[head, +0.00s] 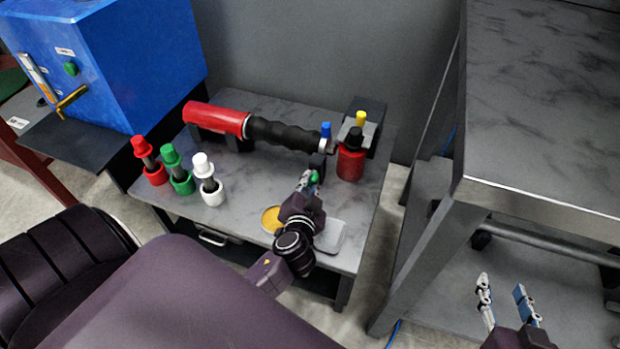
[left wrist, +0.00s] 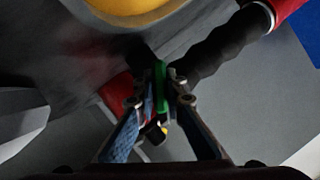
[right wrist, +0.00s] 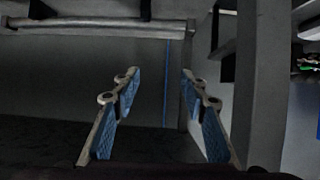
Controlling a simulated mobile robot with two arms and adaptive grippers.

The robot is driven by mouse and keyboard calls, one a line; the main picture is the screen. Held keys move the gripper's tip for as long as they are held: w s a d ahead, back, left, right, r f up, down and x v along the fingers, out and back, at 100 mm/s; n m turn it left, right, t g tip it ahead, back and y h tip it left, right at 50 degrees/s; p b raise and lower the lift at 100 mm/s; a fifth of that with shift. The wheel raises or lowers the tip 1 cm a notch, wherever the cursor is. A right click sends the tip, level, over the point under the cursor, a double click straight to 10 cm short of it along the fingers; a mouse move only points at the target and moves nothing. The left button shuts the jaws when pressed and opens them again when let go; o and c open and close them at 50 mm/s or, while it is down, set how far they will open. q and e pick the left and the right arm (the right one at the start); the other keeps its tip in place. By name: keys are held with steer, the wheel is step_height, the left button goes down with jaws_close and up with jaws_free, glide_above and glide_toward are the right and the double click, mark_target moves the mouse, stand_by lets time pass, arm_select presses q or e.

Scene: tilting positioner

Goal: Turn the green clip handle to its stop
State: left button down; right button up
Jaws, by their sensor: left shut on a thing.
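The green clip handle (head: 314,177) shows in the head view at the tips of my left gripper (head: 307,182), over the small table's front right part. In the left wrist view the green handle (left wrist: 161,88) stands between the two fingers of my left gripper (left wrist: 162,105), which are shut on it. The clip's body behind it is mostly hidden. My right gripper (head: 504,290) is open and empty, low at the right of the head view. In the right wrist view its fingers (right wrist: 160,85) are wide apart with nothing between them.
On the small table (head: 255,186) lie a red cylinder (head: 216,118) with a black grip, and red, green (head: 180,172) and white (head: 206,182) bottles. A black-capped red bottle (head: 350,158) stands near the clip. A blue cabinet (head: 130,60) is left, a taller table (head: 545,120) right.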

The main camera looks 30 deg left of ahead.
arm_select(q)
steer(key=shift+r+n+h+p, duration=0.15)
steer(key=shift+n+h+p, duration=0.55)
steer(key=shift+n+p, duration=0.2)
steer(key=shift+n+h+p, duration=0.4)
steer(key=shift+n+p, duration=0.2)
steer(key=shift+p, duration=0.15)
steer(key=shift+n+h+p, duration=0.4)
steer(key=shift+n+p, duration=0.2)
steer(key=shift+p, duration=0.3)
steer(key=shift+n+h+p, duration=0.3)
steer(key=shift+p, duration=0.1)
arm_select(e)
steer(key=s+d+f+g+h, duration=0.1)
steer(key=s+d+f+g, duration=0.1)
steer(key=s+f+g, duration=0.2)
steer(key=s+d+f+g+h, duration=0.1)
steer(key=s+d+f+g, duration=0.2)
steer(key=s, duration=0.8)
steer(key=shift+d+f+g, duration=0.15)
steer(key=shift+f+g, duration=0.85)
steer(key=shift+f, duration=0.85)
steer(key=shift+s, duration=0.1)
arm_select(q)
steer(key=c, duration=2)
jaws_free()
